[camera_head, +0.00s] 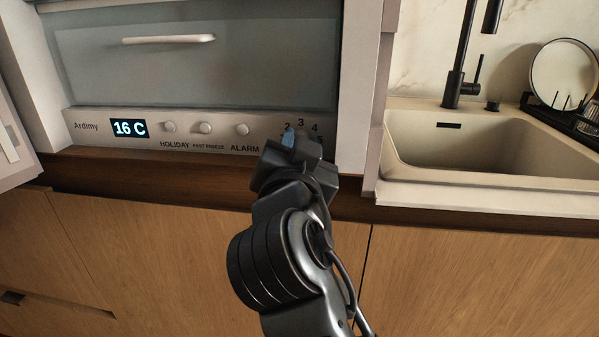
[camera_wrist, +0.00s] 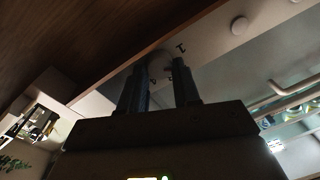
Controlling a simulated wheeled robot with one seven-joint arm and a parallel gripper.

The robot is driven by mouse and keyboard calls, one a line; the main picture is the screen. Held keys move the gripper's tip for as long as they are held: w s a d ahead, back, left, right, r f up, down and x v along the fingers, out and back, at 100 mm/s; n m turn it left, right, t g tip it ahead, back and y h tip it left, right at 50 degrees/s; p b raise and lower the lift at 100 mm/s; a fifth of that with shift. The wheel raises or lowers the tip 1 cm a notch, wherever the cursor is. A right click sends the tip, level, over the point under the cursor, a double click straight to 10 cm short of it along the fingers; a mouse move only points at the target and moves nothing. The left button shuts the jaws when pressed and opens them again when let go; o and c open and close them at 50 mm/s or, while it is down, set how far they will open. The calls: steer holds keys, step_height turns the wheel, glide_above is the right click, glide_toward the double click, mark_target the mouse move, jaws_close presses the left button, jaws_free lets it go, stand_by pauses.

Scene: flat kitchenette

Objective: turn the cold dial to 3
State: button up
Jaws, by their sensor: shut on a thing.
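The cold dial is on the right part of the fridge's control panel (camera_head: 90,135). In the head view my gripper (camera_head: 293,143) hides it, and the numbers 2, 3 and 4 show in an arc above. In the wrist view the pale round dial (camera_wrist: 160,63) shows between my two fingers (camera_wrist: 160,88). My gripper is shut on the dial. The dial's pointer is hidden, so I cannot tell its setting. The display (camera_head: 129,128) reads 16 C.
Several round buttons (camera_head: 205,127) line the panel left of the dial. A drawer handle (camera_head: 168,39) juts out above. A sink (camera_head: 480,140) with a black tap (camera_head: 460,80) is at right. An open door (camera_head: 10,140) stands at the left edge.

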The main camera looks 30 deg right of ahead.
steer(key=shift+f+m+b, duration=0.15)
steer(key=shift+m+b, duration=0.45)
steer(key=shift+b, duration=0.25)
steer(key=o, duration=1.1)
steer(key=shift+c, duration=0.2)
steer(key=v, duration=0.7)
steer(key=shift+s+a, duration=0.2)
steer(key=shift+s, duration=0.15)
